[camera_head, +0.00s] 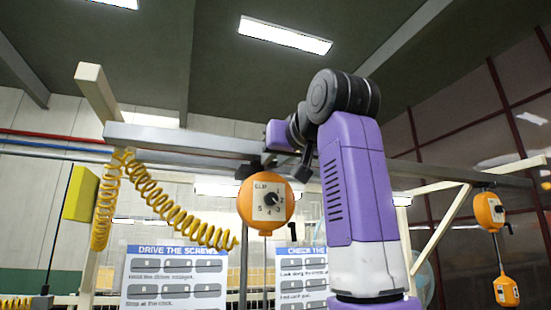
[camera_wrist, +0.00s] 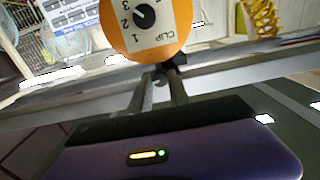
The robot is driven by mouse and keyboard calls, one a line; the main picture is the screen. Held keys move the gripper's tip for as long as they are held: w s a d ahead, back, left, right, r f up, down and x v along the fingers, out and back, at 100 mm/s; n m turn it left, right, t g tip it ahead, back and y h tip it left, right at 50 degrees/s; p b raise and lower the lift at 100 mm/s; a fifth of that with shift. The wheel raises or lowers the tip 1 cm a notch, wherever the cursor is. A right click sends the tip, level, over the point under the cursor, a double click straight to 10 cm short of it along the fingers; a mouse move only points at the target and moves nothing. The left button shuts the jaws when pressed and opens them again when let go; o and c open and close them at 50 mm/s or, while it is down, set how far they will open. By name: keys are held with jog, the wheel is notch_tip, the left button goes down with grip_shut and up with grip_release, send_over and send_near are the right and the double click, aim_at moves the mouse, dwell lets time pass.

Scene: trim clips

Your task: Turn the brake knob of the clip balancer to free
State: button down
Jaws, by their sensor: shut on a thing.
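The clip balancer (camera_head: 265,203) is a round orange housing marked CLIP, hung from the overhead rail. Its white face has a numbered dial with a black pointer. It shows upside down in the wrist view (camera_wrist: 183,45). My gripper (camera_head: 303,172) is at the upper right of the housing in the head view. In the wrist view its two fingers (camera_wrist: 160,86) close on a small dark part at the housing's edge, which I take for the brake knob (camera_wrist: 167,71). The knob is small and partly hidden by the fingers, so its setting cannot be read.
A second orange balancer (camera_head: 489,211) hangs at the right with an orange box below it. A yellow coiled hose (camera_head: 170,205) hangs to the left. The rail (camera_head: 180,138) runs behind my gripper. Printed instruction boards (camera_head: 173,283) stand below.

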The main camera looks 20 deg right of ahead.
jog(key=shift+n, duration=7.8)
jog(key=shift+a, duration=0.1)
jog(key=c, duration=1.2)
grip_release()
jog(key=shift+c, duration=0.2)
jog(key=shift+s, duration=0.15)
